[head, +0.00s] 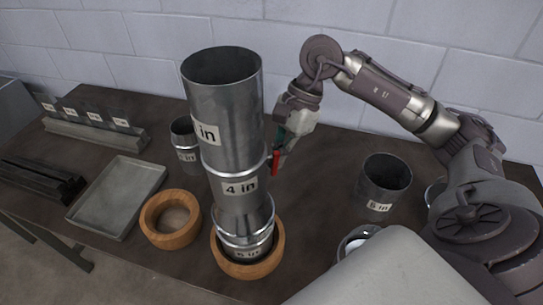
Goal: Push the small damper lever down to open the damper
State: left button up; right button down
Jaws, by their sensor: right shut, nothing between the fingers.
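A tall stacked metal duct (229,165) stands upright in the middle of the table, with a "4 in" label at mid-height. A small red lever (275,163) shows at the right side of the duct, near the joint above that label. My right gripper (281,149) is shut and empty, pointing down just above the red lever beside the duct. I cannot tell whether it touches the lever. The damper plate inside the duct is hidden. My left gripper is not in view.
The duct's foot sits in a wooden ring (254,271); another wooden ring (171,218) lies to its left. A grey tray (117,197), a small pipe piece (186,146) and a "5 in" pipe piece (386,183) stand on the dark table. The table between duct and "5 in" piece is clear.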

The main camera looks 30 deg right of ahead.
jog(key=d+f+b+v, duration=0.1)
jog(key=d+v, duration=0.1)
jog(key=v, duration=1.2)
jog(key=shift+r, duration=0.15)
jog(key=shift+w+d, duration=0.1)
dwell(0.5)
